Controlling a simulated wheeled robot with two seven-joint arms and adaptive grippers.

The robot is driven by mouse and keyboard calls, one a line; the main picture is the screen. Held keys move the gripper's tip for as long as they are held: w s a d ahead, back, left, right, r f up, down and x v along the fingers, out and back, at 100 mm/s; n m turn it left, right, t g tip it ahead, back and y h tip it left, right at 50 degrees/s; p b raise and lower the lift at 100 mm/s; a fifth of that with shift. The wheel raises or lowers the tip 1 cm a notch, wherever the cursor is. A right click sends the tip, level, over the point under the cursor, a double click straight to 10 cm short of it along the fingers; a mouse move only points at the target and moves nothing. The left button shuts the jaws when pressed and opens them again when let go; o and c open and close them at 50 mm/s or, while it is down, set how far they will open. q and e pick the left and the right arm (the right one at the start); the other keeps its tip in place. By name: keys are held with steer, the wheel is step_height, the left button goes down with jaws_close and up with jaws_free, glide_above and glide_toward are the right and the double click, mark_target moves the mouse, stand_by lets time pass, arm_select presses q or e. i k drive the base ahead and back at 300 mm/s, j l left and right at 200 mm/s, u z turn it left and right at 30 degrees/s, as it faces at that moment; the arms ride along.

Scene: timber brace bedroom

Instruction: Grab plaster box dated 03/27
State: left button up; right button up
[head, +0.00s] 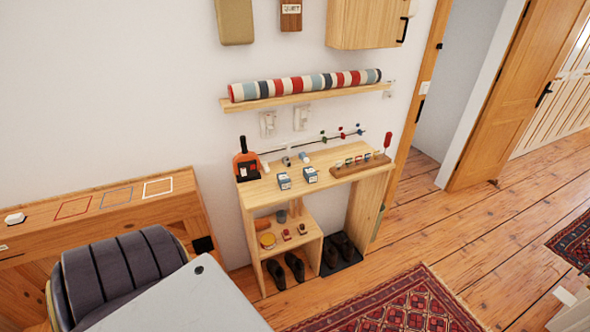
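Two small blue-and-white boxes stand side by side on the top of a light wooden console table (262,193). The left box (284,181) is slightly nearer the front edge than the right box (310,174). They look like the plaster boxes, but any date on them is too small to read. Neither of my grippers shows in the head view.
A striped roll (305,85) lies on the shelf above. A patterned rug (400,303) lies on the floor in front.

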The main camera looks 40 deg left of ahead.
mark_target(311, 175)
steer(key=i+l+u, duration=0.7)
steer(key=l, duration=0.3)
steer(key=k+j, duration=0.05)
